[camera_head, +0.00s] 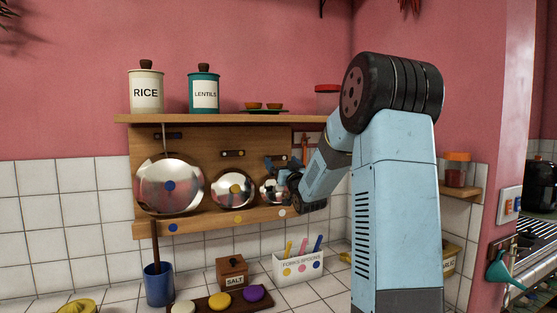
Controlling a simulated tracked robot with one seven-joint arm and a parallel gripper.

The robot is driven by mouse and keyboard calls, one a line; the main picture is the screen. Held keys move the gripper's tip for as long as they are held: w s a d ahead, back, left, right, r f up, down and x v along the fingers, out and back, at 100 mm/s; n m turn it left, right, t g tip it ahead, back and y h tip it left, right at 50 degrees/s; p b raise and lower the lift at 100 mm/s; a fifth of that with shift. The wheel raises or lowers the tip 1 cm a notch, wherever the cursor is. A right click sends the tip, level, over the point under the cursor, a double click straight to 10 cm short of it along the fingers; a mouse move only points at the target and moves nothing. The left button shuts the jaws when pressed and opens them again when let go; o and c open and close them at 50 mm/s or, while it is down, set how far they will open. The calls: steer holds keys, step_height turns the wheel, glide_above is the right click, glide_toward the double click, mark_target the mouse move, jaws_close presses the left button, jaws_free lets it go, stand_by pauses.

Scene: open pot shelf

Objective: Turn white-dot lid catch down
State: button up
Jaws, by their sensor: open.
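The white dot (282,213) is on the lower rail, under the smallest silver lid (269,192). My gripper (279,170) reaches in from the right and is open, with its small blue fingers at the top of that lid. The catch above this lid cannot be made out behind the gripper. I cannot tell whether a finger touches it. A dark catch (232,154) shows above the middle lid (232,189), over the yellow dot (238,219). Another dark catch (175,136) is above the largest lid (170,185), over the blue dot (172,228).
The upper shelf (225,118) holds a rice jar (146,92), a lentils jar (204,92) and small orange cups. Below stand a blue pot (158,286), a salt box (232,273) and a white forks and spoons box (298,266). My arm blocks the right side.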

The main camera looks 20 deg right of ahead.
mark_target(278, 158)
steer(key=shift+x, duration=1.9)
steer(key=shift+r, duration=0.1)
steer(key=c, duration=1.2)
